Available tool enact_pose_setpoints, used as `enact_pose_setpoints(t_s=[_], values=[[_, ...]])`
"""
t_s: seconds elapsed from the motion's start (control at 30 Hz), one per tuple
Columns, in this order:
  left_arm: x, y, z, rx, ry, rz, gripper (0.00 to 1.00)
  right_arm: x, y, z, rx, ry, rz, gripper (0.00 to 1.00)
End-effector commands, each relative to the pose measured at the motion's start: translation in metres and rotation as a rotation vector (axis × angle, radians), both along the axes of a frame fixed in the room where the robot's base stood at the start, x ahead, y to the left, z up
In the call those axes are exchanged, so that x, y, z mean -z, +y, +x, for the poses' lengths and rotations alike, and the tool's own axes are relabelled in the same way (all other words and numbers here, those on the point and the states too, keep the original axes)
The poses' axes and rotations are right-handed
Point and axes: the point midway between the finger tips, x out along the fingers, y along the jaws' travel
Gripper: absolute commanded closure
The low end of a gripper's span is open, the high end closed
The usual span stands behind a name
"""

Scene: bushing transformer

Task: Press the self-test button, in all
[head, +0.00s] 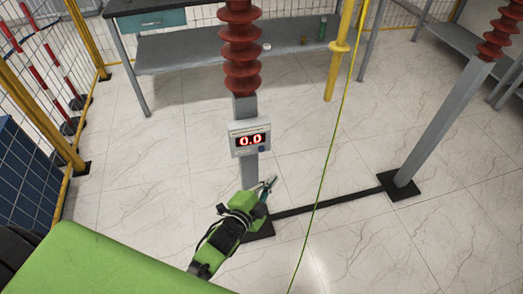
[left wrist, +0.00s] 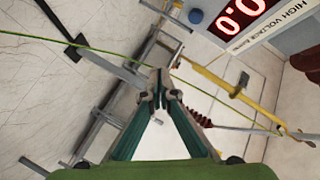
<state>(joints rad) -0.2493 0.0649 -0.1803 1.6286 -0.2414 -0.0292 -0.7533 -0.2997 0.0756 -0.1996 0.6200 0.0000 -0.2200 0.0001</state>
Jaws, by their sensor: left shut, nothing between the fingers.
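A grey meter box (head: 249,138) with a red display reading 0.0 is mounted on a grey post below a red ribbed insulator. A small dark blue round button (head: 261,149) sits at its lower right in the head view. In the left wrist view the tilted meter box (left wrist: 291,30) is at the top right, partly cut off, and the blue button (left wrist: 195,16) shows at its left. My left gripper (head: 270,183) is below the box, apart from it. Its fingertips (left wrist: 160,95) are together and hold nothing. My right gripper is not in view.
A yellow-green cable (head: 327,160) runs down to the right of the post. A black floor bar (head: 328,202) links the post bases. A grey workbench (head: 190,52) stands behind. A yellow-framed fence (head: 45,118) is at the left. Tiled floor is clear around the post.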

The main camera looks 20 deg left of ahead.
Motion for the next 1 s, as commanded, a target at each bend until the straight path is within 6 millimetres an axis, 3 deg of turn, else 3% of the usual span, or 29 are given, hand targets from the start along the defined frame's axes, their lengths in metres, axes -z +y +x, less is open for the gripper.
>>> enact_pose_setpoints(t_s=[0.17, 0.63, 1.0], values=[[0.001, 0.005, 0.008, 0.001, 0.0, 0.0, 1.0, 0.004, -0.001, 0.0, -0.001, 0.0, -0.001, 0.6], [0.001, 0.04, 0.06, 0.002, 0.0, 0.002, 1.0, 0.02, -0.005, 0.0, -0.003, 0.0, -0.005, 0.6], [0.001, 0.049, 0.073, 0.0, 0.003, -0.002, 1.0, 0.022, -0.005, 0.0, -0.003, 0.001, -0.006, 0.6]])
